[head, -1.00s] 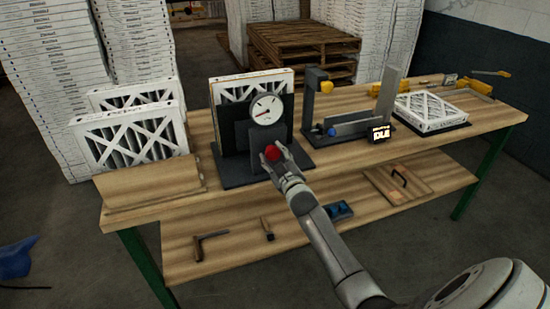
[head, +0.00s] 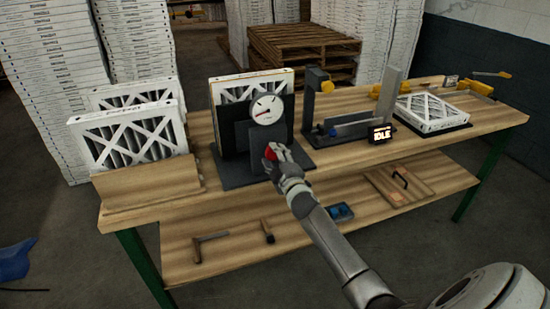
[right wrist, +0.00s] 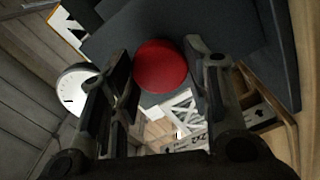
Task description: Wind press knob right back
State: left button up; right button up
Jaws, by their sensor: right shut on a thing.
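The press (head: 247,165) is a dark grey stand at the middle of the bench. A boxed filter (head: 255,80) stands upright in it, and a round white gauge (head: 266,109) with a red needle sits at its top. The red press knob (head: 269,153) is on the front of the press, partly hidden by my right gripper (head: 276,154). My right gripper is shut on the knob. In the right wrist view the red knob (right wrist: 162,66) shows between the two fingers, with the gauge (right wrist: 74,88) to the left. My left gripper is not in view.
A wooden rack with filters (head: 130,135) stands to the left. A lower shelf (head: 225,245) holds tools.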

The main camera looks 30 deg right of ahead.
jog(key=shift+f, duration=0.1)
jog(key=o, duration=1)
jog(key=v, duration=1.2)
jog(key=shift+f, duration=0.1)
